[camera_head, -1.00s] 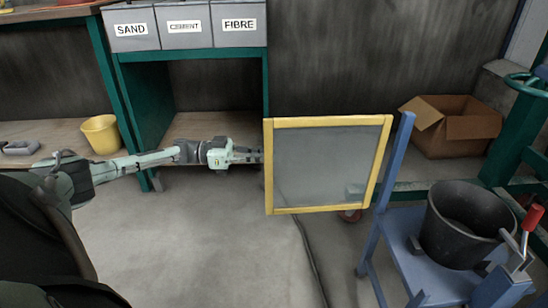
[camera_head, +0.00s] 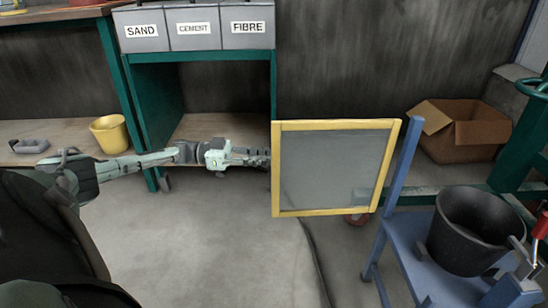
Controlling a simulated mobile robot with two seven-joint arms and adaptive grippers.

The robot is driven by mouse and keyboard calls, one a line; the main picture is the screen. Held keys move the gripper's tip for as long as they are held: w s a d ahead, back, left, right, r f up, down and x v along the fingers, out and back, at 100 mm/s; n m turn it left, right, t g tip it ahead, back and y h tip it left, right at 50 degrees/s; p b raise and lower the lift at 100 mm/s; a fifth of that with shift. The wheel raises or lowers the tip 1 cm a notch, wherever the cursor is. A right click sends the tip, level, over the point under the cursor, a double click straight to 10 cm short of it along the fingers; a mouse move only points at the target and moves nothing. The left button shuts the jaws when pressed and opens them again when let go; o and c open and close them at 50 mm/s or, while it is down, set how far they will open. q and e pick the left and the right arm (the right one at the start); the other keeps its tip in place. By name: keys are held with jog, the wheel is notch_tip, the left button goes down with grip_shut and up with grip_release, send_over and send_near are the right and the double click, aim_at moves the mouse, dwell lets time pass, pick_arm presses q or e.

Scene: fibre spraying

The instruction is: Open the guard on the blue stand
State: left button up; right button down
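The guard (camera_head: 330,168) is a grey panel in a yellow frame. Its right side meets an upright post of the blue stand (camera_head: 403,165), and it reaches out to the left of the stand. My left gripper (camera_head: 262,157) points right, with its fingertips at the guard's left edge. I cannot tell whether they touch the frame, or whether the fingers are open or shut. My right gripper is out of view.
A black bucket (camera_head: 466,232) stands on the blue stand, near a red handle (camera_head: 540,226). A cardboard box (camera_head: 466,135) is behind. A green rack (camera_head: 272,95) holds labelled bins (camera_head: 193,27). A yellow bucket (camera_head: 109,135) stands left. Floor before the guard is clear, except a dark cable (camera_head: 316,255).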

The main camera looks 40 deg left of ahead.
pick_arm(q)
jog(key=v, duration=0.9)
jog(key=shift+s+a, duration=0.1)
